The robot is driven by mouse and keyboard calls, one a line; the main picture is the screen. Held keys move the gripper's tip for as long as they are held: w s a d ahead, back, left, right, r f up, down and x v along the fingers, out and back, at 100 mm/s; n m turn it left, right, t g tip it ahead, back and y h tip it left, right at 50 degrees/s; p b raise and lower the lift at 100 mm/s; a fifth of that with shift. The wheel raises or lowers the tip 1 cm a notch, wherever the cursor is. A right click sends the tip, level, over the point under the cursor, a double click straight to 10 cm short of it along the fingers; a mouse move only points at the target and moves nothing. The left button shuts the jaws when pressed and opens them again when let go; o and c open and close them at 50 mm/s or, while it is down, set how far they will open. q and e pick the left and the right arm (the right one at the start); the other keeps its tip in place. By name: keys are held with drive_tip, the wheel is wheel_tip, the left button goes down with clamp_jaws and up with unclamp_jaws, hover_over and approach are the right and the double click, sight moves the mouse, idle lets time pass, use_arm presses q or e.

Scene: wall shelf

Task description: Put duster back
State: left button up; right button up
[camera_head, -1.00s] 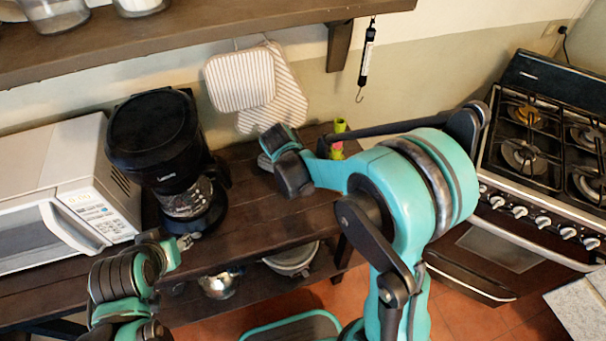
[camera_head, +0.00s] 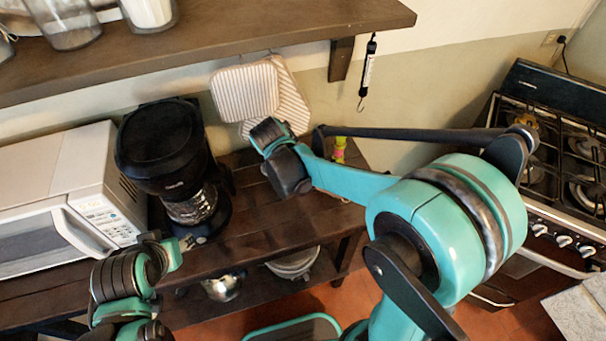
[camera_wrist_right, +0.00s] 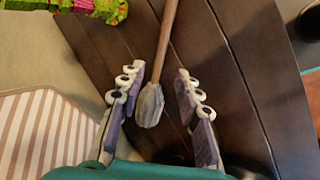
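What appears to be the duster (camera_wrist_right: 151,103) shows in the right wrist view, with a thin wooden handle and a grey-white head, over the dark wooden table (camera_wrist_right: 235,50). My right gripper (camera_wrist_right: 157,92) is open. Its finger pads stand apart on either side of the duster's head, with gaps on both sides. I cannot tell how far the duster is below the fingertips. In the head view my right wrist hides the duster and the right fingers. My left arm comes in at the lower left. Its wrist end (camera_head: 165,255) is near the coffee maker, and its fingers are not clear.
A coffee maker (camera_head: 165,150) and a white microwave (camera_head: 70,195) stand on the table's left. Striped pot holders (camera_head: 243,92) hang on the wall behind my right wrist. A green-and-pink object (camera_head: 340,150) is near the table's right end. A wall shelf (camera_head: 200,45) is above; a stove (camera_head: 560,160) is right.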

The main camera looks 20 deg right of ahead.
drive_tip(key=s+d+r+m+t+y, duration=0.1)
drive_tip(key=s+r+m+t, duration=0.1)
drive_tip(key=s+r+m, duration=0.2)
drive_tip(key=s+d+r+m+t+y, duration=0.2)
drive_tip(key=s+r+m, duration=0.2)
drive_tip(key=s, duration=0.7)
drive_tip(key=shift+s+m+y+p, duration=0.3)
drive_tip(key=shift+m+p, duration=0.15)
drive_tip(key=shift+m, duration=0.15)
drive_tip(key=shift+f, duration=0.1)
drive_tip(key=shift+f, duration=0.1)
